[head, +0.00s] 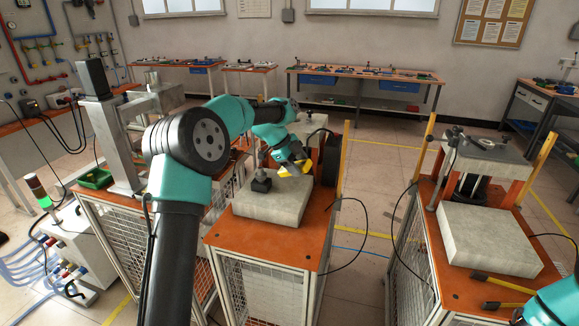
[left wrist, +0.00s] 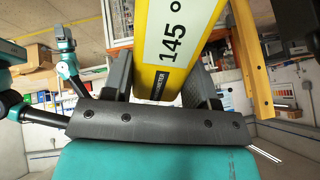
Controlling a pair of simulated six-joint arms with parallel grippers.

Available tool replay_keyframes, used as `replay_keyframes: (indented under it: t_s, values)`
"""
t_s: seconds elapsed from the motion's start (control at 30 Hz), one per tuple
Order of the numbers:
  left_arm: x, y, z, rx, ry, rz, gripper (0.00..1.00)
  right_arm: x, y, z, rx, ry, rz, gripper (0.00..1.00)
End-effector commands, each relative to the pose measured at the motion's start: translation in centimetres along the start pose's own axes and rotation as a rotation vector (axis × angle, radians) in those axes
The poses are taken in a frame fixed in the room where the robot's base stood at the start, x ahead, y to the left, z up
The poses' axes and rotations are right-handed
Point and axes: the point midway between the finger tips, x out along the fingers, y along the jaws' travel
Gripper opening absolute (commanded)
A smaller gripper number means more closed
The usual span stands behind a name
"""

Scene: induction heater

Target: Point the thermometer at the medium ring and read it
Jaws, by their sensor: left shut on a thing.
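My left gripper (head: 295,167) is over the middle cart. It is shut on the yellow thermometer (head: 290,171), which is held above the pale block on that cart. In the left wrist view, the thermometer (left wrist: 173,42) fills the space between the dark fingers (left wrist: 160,88), with its white display towards the camera. The display reads 145 °; anything further is cut off by the picture's edge. I cannot make out the medium ring.
A small black part (head: 261,181) sits on the pale block (head: 275,203). A yellow post (head: 343,160) stands beside the middle cart. A second cart on the right bears another pale block (head: 488,240). A grey upright machine (head: 120,145) stands left. Floor shows between the carts.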

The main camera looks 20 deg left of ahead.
Motion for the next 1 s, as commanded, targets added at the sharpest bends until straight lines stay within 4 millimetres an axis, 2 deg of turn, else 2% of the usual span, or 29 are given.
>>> replay_keyframes:
  t_s: [0.23,0.63,0.73,1.0]
  values:
    - [-0.9,-0.4,-0.6,0.003,0.0,-0.004,0.25,0.0,0.0,0.0,0.0,0.0,0.0,1.0]
    - [-6.8,-2.3,-4.2,0.002,0.0,-0.002,0.25,0.0,0.0,0.0,0.0,0.0,0.0,1.0]
    - [-7.4,-2.5,-4.5,0.001,0.0,-0.002,0.25,0.0,0.0,0.0,0.0,0.0,0.0,1.0]
    - [-7.4,-2.5,-4.5,0.0,0.0,-0.001,0.25,0.0,0.0,0.0,0.0,0.0,0.0,1.0]
